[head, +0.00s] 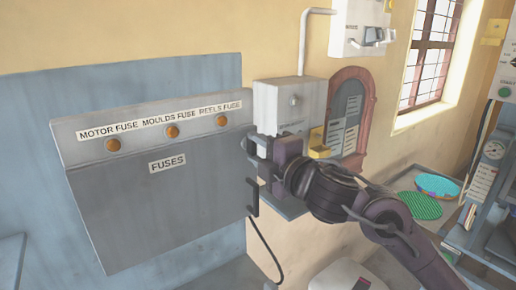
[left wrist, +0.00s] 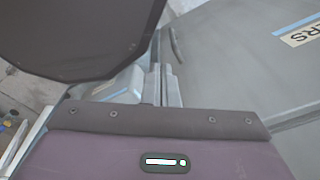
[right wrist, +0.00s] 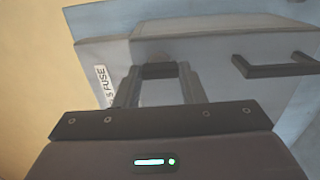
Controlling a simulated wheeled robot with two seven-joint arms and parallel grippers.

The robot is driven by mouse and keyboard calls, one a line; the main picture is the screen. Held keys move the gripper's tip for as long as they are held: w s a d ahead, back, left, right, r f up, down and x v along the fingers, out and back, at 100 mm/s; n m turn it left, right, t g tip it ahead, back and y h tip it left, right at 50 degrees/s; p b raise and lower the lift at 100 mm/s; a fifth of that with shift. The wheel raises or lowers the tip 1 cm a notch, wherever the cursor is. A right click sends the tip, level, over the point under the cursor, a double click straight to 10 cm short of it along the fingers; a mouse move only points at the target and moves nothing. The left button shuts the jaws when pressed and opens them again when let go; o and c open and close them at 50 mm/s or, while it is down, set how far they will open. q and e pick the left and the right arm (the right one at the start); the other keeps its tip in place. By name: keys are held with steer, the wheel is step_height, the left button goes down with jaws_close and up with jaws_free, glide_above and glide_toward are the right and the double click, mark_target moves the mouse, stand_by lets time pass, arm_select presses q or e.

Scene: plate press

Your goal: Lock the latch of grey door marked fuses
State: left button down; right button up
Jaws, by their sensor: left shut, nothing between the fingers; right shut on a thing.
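The grey door (head: 160,205) marked FUSES hangs on the left in the head view and looks closed against its box. A black handle (head: 252,197) stands on its right edge; it also shows in the right wrist view (right wrist: 275,66). My right gripper (head: 258,152) is at the upper right edge of the door, above the handle. In the right wrist view its fingers are shut on a dark latch (right wrist: 158,71). Fingers and wrist partly hide the latch in the head view. My left gripper (left wrist: 161,85) is shut and empty, away from the door.
Above the door is a grey panel with several orange round knobs (head: 172,131) and fuse labels. A white box (head: 285,105) sits right of it on the wall. A grey surface with a label ending in ERS (left wrist: 240,60) is near my left gripper.

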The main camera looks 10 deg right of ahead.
stand_by(0.4)
steer(key=o, duration=1)
steer(key=b+v, duration=0.1)
steer(key=v, duration=0.6)
steer(key=shift+s+d, duration=0.15)
steer(key=shift+s, duration=0.2)
